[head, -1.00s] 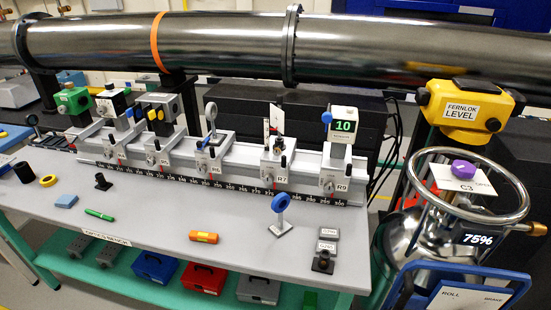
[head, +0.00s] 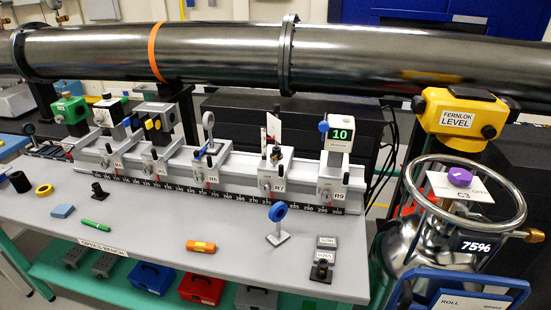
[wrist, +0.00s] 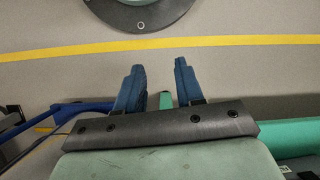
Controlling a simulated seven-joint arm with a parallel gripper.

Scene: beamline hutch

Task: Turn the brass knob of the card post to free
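A post with an upright white card (head: 273,127) stands on the carrier marked R7 on the bench rail. A small dark fitting (head: 275,154) shows below the card, but it is too small to tell which part is the brass knob or how it is set. My gripper (wrist: 160,66) shows only in the wrist view. Its two blue fingers are apart with nothing between them, and it points at the floor, away from the card post. The head view does not show it.
The rail (head: 130,178) carries several other carriers, including R6 on the left and R9 with a display reading 10 (head: 341,134) on the right. A dark beam pipe (head: 220,50) runs behind. A dewar with a ring handle (head: 408,190) stands right of the bench.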

